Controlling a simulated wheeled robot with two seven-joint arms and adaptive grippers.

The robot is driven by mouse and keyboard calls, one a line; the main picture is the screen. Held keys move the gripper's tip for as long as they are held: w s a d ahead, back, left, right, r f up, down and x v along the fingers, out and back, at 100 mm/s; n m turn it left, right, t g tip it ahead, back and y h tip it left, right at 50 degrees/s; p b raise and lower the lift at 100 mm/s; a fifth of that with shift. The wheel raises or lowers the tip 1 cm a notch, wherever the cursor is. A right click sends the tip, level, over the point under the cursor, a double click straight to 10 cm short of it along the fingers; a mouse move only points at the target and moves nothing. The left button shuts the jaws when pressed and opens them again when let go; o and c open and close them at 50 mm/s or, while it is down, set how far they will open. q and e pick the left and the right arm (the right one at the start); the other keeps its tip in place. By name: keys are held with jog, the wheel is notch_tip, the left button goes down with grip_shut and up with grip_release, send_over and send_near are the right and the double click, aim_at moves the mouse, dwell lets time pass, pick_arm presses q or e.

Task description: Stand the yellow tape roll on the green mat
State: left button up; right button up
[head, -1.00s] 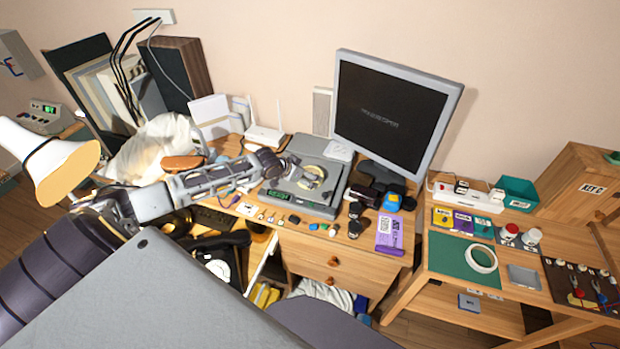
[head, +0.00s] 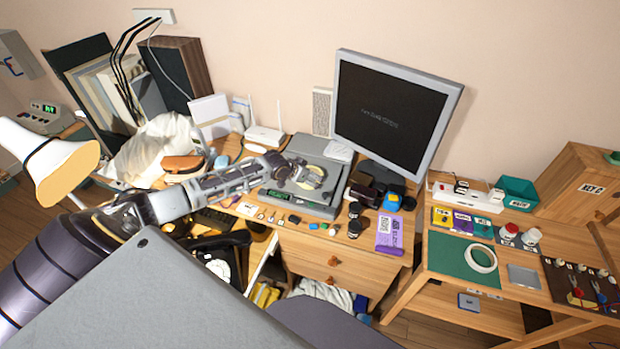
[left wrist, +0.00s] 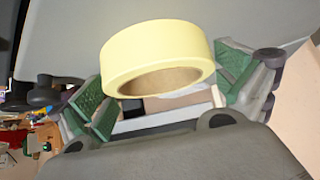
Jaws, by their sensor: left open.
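The yellow tape roll (head: 314,178) rests on a flat grey device (head: 330,190) on the desk. In the left wrist view the roll (left wrist: 150,52) is large, pale yellow, with a brown inner core. My left gripper (head: 301,173) is at the roll in the head view. In the left wrist view its green-padded fingers (left wrist: 168,85) are spread, one on each side of the roll; whether they touch it I cannot tell. The green mat (head: 448,256) lies on the side table at the right, with a white ring (head: 481,258) on it. My right gripper is not in view.
A monitor (head: 390,115) stands behind and right of the device. Small items and a purple packet (head: 389,233) lie along the desk front. A white power strip (head: 465,195), a teal bin (head: 517,192) and a grey square (head: 523,277) are around the mat.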

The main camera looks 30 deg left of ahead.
pick_arm(q)
jog(key=c, duration=0.9)
jog(key=shift+r, duration=0.15)
notch_tip(320, 180, up, 10)
dwell(0.6)
